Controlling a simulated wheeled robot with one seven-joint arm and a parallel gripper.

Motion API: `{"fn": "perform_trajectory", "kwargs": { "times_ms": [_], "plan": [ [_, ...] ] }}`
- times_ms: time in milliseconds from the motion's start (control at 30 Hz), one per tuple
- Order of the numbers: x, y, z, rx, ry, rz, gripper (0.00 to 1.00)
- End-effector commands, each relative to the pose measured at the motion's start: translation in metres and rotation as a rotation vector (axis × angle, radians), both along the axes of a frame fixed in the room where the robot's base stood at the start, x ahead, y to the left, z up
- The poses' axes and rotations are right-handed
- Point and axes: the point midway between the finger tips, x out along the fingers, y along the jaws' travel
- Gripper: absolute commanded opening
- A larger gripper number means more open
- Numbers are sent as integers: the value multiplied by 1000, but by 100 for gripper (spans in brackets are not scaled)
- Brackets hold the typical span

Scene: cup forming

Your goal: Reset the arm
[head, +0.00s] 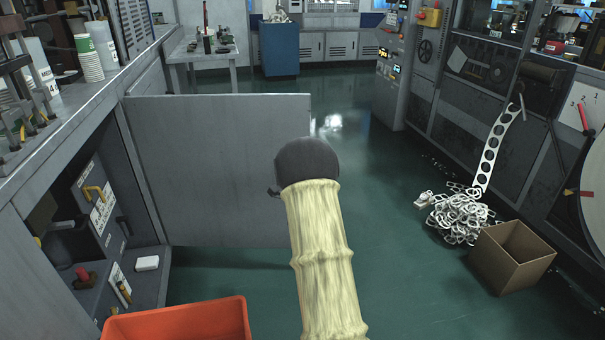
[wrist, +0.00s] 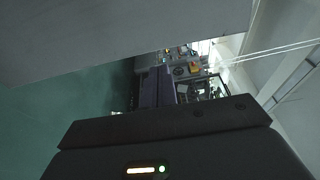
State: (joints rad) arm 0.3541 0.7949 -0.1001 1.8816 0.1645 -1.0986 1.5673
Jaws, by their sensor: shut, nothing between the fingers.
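My arm reaches forward in the head view, in a cream cloth sleeve (head: 325,255) with a dark rounded joint (head: 307,160) at its far end. It hides what lies beyond it, and the gripper's fingers do not show there. In the wrist view my gripper (wrist: 170,122) is a dark block along the bottom, with an orange light bar and a green light on its housing. It is shut and empty. The wrist view is turned on its side, with a grey panel (wrist: 100,40) across the upper left.
An open grey door panel (head: 215,170) stands left of my arm, hinged on the machine cabinet (head: 100,215). An orange bin (head: 180,320) is at lower left. A cardboard box (head: 510,258) and a scrap pile (head: 458,213) lie at right. Green floor (head: 400,270) between is clear.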

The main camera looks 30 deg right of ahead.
Motion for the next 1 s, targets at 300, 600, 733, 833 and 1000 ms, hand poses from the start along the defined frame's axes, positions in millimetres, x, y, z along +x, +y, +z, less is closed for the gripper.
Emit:
{"fn": "perform_trajectory", "kwargs": {
  "times_ms": [300,600,733,833,1000],
  "plan": [
    [1,2,0,0,0,4,0],
    [1,17,3,-19,70,29,0],
    [-7,52,6,-81,254,97,0],
    [-22,93,6,-161,453,200,0],
    [-67,164,2,-335,779,432,0]
  ]
}}
